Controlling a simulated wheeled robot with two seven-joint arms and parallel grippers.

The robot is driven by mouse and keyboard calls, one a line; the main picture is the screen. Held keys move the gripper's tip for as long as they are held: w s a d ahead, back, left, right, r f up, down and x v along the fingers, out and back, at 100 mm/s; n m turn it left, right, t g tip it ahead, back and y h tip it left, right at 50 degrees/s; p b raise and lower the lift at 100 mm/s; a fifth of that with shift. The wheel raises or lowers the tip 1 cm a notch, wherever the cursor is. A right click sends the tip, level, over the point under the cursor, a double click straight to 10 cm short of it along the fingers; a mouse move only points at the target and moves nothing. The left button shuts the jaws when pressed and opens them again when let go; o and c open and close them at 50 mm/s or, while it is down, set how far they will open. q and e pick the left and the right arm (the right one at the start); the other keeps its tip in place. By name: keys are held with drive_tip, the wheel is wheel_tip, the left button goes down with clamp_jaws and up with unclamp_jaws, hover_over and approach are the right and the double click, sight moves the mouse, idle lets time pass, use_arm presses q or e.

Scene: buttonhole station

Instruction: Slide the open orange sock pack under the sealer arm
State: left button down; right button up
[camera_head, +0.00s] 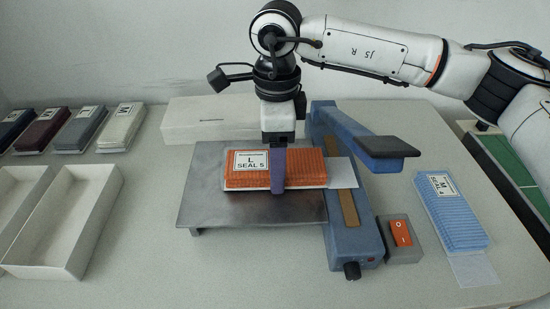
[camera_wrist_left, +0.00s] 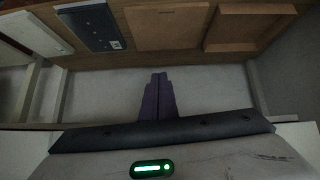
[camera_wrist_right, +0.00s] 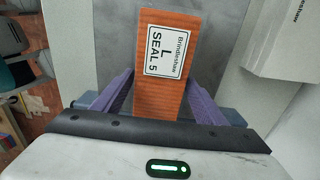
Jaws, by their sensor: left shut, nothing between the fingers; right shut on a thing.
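The orange sock pack (camera_head: 305,167), labelled "L SEAL 5", lies on the metal plate (camera_head: 240,206). Its clear open end (camera_head: 341,172) points right and reaches the blue sealer base (camera_head: 350,215). The sealer arm (camera_head: 372,143) is raised, with a dark pad (camera_head: 388,147) at its end. My right gripper (camera_head: 277,170) comes down over the pack. In the right wrist view its purple fingers (camera_wrist_right: 160,78) are shut on both sides of the orange pack (camera_wrist_right: 170,30). My left gripper (camera_wrist_left: 157,82) is shut and empty in the left wrist view, and out of the head view.
A blue pack (camera_head: 453,212) labelled M lies right of the sealer, beyond the orange switch (camera_head: 400,232) on its grey box. A white box (camera_head: 210,118) stands behind the plate. Open trays (camera_head: 75,225) and several dark and pale packs (camera_head: 78,129) are at left.

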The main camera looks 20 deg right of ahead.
drive_tip(key=o, duration=1.3)
drive_tip(key=shift+o, duration=0.2)
wheel_tip(320, 180, up, 10)
drive_tip(key=shift+r, duration=0.15)
